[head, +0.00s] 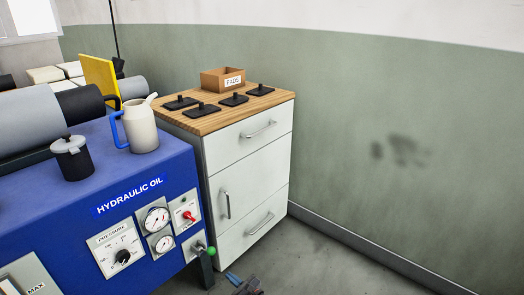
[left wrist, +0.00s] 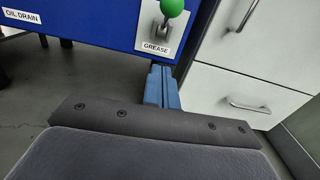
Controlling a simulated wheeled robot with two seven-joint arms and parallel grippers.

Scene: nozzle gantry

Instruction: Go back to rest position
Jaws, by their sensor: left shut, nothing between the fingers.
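My left gripper (head: 233,277) shows at the bottom edge of the head view, low in front of the white drawer cabinet (head: 250,180). Only its blue fingertips and a dark part behind them show. In the left wrist view its blue fingers (left wrist: 162,85) are together, with nothing between them. They point toward the gap between the blue machine and the cabinet, below the green-knobbed grease lever (left wrist: 171,8). My right gripper is in neither view.
The blue hydraulic machine (head: 60,215) stands at left, carrying a beige jug (head: 141,128) and a dark lidded pot (head: 72,160). Black pads (head: 202,110) and a cardboard box (head: 222,80) sit on the cabinet's wooden top. The floor at right is clear.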

